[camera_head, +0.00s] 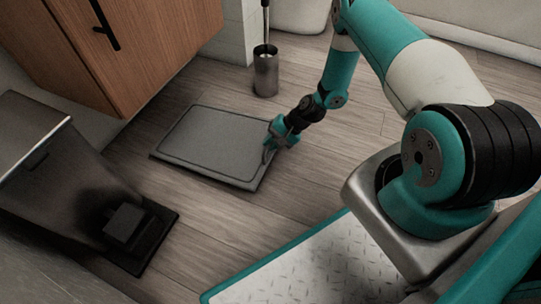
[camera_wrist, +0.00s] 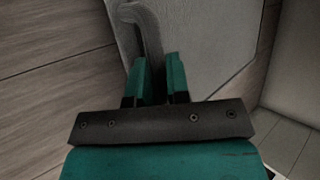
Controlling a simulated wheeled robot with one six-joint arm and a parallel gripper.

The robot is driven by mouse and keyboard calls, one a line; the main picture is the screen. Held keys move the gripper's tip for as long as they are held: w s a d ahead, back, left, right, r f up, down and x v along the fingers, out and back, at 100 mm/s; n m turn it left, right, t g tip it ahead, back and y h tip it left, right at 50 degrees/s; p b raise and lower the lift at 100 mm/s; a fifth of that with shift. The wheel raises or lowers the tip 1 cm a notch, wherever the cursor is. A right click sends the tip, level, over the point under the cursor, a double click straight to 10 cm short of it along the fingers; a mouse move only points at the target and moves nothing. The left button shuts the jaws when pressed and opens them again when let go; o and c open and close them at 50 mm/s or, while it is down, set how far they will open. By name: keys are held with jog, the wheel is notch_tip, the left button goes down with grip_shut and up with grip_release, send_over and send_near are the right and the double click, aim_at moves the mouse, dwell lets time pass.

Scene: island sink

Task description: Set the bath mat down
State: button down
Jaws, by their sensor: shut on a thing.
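The grey bath mat (camera_head: 208,140) is a flat rectangle with a raised border, low over the wood floor in the head view. I cannot tell whether it touches the floor all along. My gripper (camera_head: 270,146) is at the mat's right edge, shut on that edge. In the wrist view, the mat (camera_wrist: 205,40) spreads beyond the fingers of my gripper (camera_wrist: 158,75), and a curled grey part of its edge lies between them.
A dark metal brush holder (camera_head: 266,72) stands behind the mat. A wooden cabinet (camera_head: 135,40) is at the back left. A dark pedal bin (camera_head: 75,190) stands at the left. Bare wood floor (camera_head: 215,215) lies in front of the mat.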

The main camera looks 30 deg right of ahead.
notch_tip(320, 180, down, 5)
jog(key=b, duration=0.2)
jog(key=shift+b, duration=0.4)
jog(key=shift+r, duration=0.15)
jog(key=c, duration=1.1)
grip_release()
